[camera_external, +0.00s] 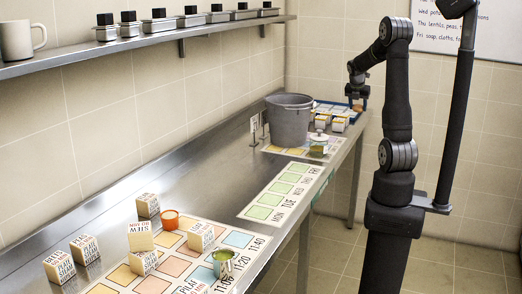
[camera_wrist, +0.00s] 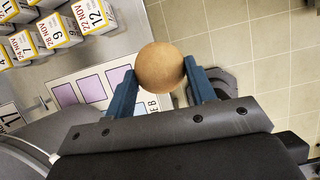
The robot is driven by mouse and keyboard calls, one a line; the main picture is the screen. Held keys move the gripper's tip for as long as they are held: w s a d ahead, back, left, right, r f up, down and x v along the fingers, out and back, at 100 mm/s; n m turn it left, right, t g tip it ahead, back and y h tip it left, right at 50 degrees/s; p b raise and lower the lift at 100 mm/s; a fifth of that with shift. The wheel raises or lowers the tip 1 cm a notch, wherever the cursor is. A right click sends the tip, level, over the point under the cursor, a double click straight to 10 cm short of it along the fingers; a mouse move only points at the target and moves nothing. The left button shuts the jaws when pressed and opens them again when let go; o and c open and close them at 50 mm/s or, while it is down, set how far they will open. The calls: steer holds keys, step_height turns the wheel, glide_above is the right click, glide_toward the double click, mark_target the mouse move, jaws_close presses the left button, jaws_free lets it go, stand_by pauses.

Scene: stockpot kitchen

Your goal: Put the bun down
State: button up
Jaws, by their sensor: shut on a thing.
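The bun, a plain round brown ball, sits between the two blue fingers of my gripper (camera_wrist: 160,68) in the wrist view. The bun (camera_wrist: 160,70) is held with a finger on each side. Below and left of it in that view lies a white mat (camera_wrist: 119,78) with purple squares; floor tiles show behind and to the right of it. In the external view my gripper (camera_external: 357,97) is at the far end of the steel counter (camera_external: 200,160), beside the small boxes. The bun is too small there to make out clearly.
A grey stockpot (camera_external: 289,122) and a glass jar (camera_external: 318,146) stand near the far end. Dated boxes (camera_external: 338,124) are close to my gripper. A weekday mat (camera_external: 285,193) lies mid-counter. Several lettered boxes (camera_external: 141,262), an orange cup (camera_external: 169,220) and a green-filled tin (camera_external: 223,263) are nearer.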

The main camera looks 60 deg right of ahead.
step_height(320, 180, up, 14)
steer(key=w+a+n+t, duration=0.1)
steer(key=w+a+n, duration=0.3)
steer(key=w+a, duration=0.65)
steer(key=w+a+n+t, duration=0.25)
steer(key=w+a, duration=0.45)
steer(key=w, duration=0.7)
steer(key=w+a+n+y, duration=0.1)
steer(key=w+a+n, duration=0.2)
steer(key=w+a, duration=0.55)
steer(key=n+t+y, duration=0.1)
steer(key=n+y, duration=0.3)
steer(key=n, duration=0.7)
glide_above(191, 210)
steer(key=s, duration=0.1)
steer(key=shift+m, duration=0.25)
steer(key=f, duration=2.5)
steer(key=shift+s+d, duration=0.1)
steer(key=shift+d, duration=0.3)
steer(key=shift+a+f, duration=0.2)
steer(key=shift+f, duration=1.85)
steer(key=shift+f, duration=0.1)
